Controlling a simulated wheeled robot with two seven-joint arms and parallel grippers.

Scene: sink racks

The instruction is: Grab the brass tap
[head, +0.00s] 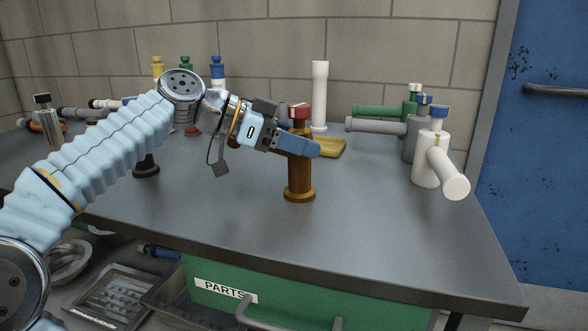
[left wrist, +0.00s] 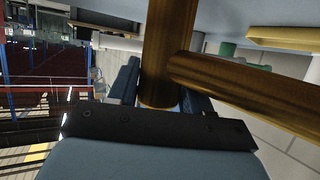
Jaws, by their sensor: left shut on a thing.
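The brass tap (head: 300,178) stands upright on the grey bench top near its front middle, with a round base and a red cap on top. My left gripper (head: 297,146) reaches in from the left and is shut on the tap's upright body, below the cap. In the left wrist view the brass tap (left wrist: 167,45) runs between the blue fingers, and its spout extends to the right. The fingers hide part of the tap's upper body in the head view. My right gripper does not show.
A tall white pipe (head: 319,95) and a yellow piece (head: 331,147) are behind the brass tap. Several other fittings stand at the left. The bench (head: 370,215) is clear in front and right.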

